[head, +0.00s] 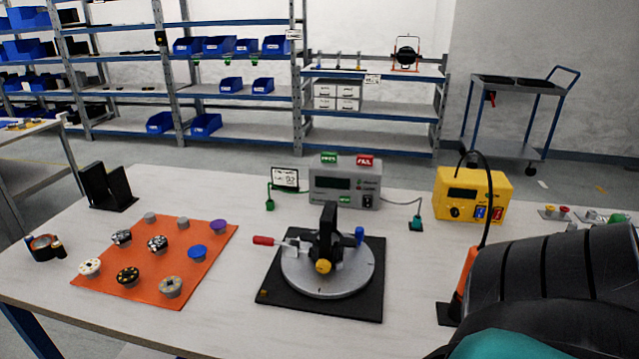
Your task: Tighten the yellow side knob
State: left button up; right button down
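The yellow side knob (323,267) faces me at the front of a black upright clamp (328,228). The clamp stands on a round grey turntable (300,279), which sits on a square black base plate (370,306) in the middle of the table. A red-handled lever (264,240) points left from the fixture and a blue knob (360,235) stands at its right. Nothing touches the yellow knob. Neither of my grippers shows. A dark arm link of mine fills the lower right, well apart from the fixture.
An orange mat (215,250) with several round parts lies left of the fixture. Behind are a grey meter box (345,183) and, to the right, a yellow power unit (472,194). An orange-handled tool (466,270) stands by my arm. The table front is clear.

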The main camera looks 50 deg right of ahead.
aim_at(322, 266)
jog(key=z, duration=1.7)
